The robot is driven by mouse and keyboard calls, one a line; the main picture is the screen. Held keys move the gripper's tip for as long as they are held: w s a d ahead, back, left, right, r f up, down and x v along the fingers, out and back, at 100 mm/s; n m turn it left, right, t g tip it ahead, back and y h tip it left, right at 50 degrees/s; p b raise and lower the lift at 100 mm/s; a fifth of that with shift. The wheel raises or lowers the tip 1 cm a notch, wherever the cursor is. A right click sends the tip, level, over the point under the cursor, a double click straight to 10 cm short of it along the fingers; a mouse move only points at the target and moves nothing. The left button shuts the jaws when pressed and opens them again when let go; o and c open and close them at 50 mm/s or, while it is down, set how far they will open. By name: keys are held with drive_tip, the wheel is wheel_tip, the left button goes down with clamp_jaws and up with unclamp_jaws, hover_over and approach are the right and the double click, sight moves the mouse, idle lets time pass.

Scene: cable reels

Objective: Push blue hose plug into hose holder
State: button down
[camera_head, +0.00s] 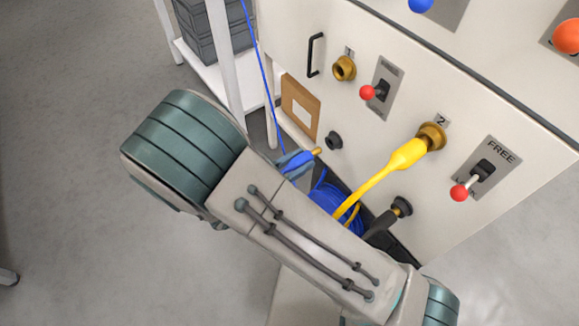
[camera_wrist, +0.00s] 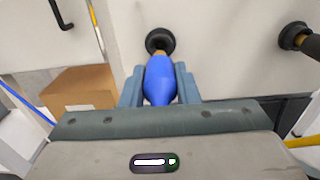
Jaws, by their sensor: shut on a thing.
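The blue hose plug (camera_wrist: 160,80) is between the two fingers of my gripper (camera_wrist: 160,86), which is shut on it. In the head view the blue plug (camera_head: 301,158) points its brass tip at the cabinet, and my gripper (camera_head: 294,164) is partly hidden behind my arm. The black round hose holder (camera_head: 334,140) is on the cabinet front, just beyond the tip, with a small gap showing. In the wrist view the holder (camera_wrist: 160,41) is straight ahead of the plug, whose nose covers its lower part.
A yellow plug (camera_head: 407,153) sits in the brass port marked 2. Another brass port (camera_head: 344,68) is empty. A second black holder (camera_head: 401,207) has a dark plug at it. Red-knobbed levers (camera_head: 368,92) stick out nearby. A cardboard box (camera_wrist: 80,92) is at left.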

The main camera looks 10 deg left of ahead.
sight(313, 151)
drive_tip(key=shift+w+d, duration=0.4)
drive_tip(key=shift+p, duration=0.6)
idle(1.2)
drive_tip(key=shift+x, duration=1.6)
idle(0.6)
drive_tip(key=c, duration=1)
unclamp_jaws()
drive_tip(key=p+v, duration=0.1)
drive_tip(key=v, duration=1.2)
drive_tip(key=shift+s+a, duration=0.3)
